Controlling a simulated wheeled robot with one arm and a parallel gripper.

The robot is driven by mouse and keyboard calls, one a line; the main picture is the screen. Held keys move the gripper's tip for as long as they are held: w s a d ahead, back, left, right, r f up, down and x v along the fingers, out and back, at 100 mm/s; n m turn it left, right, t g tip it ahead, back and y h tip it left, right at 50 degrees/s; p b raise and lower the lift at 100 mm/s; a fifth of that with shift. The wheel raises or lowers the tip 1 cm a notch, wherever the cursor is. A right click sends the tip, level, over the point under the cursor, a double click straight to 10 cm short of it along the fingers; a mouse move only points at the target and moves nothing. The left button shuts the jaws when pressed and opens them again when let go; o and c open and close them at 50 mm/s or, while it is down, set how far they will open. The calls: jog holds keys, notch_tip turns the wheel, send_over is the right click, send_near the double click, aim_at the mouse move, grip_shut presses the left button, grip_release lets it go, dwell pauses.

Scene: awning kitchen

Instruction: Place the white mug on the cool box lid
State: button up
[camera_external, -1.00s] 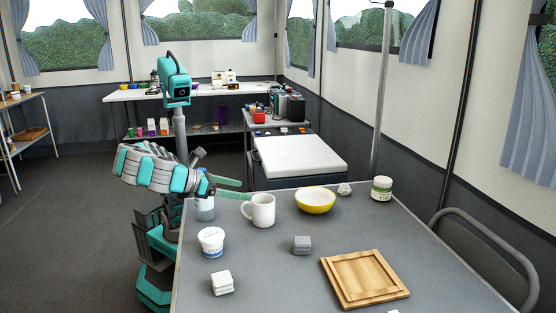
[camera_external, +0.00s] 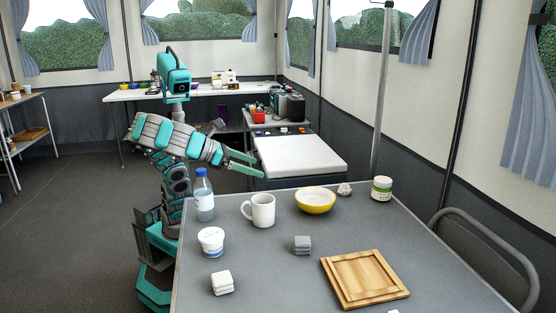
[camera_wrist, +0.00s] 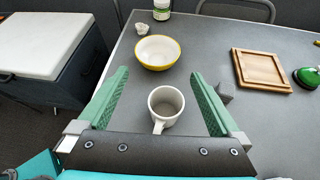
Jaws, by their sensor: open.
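The white mug (camera_external: 259,210) stands upright on the grey table, its handle towards the left in the external view. In the wrist view the mug (camera_wrist: 166,104) shows below and between the fingers, its handle towards me. My gripper (camera_external: 250,164) is open and empty, raised above the table's far left edge, up and left of the mug. Its two green fingers (camera_wrist: 160,82) are spread wide in the wrist view. The cool box with its white lid (camera_external: 300,156) stands beyond the table; the lid is shut and bare. The lid (camera_wrist: 44,44) also shows at upper left in the wrist view.
Near the mug are a yellow bowl (camera_external: 315,200), a water bottle (camera_external: 204,197), a white tub (camera_external: 211,241) and a grey block (camera_external: 302,245). A wooden board (camera_external: 364,278) and a green-labelled jar (camera_external: 381,189) lie farther right. A pole rises behind the table.

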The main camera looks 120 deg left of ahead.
aim_at(273, 212)
jog(key=shift+w+a+f+m+t+h+p, duration=0.15)
jog(key=shift+w+a+f+m+h+p, duration=0.2)
jog(key=shift+w+f+m+h+p, duration=1.3)
jog(key=shift+s+a+f+m+t+h+p, duration=0.2)
jog(key=shift+f+m+h, duration=0.75)
jog(key=shift+f, duration=1.85)
jog(key=shift+w+a+f+m+t+h+p, duration=0.15)
jog(key=shift+w+a+f+m+h+p, duration=0.55)
jog(key=shift+f+h, duration=1.2)
jog(key=shift+w+d+f+m+y, duration=0.15)
jog(key=shift+d+f+m+y, duration=0.15)
jog(key=shift+f+y, duration=0.1)
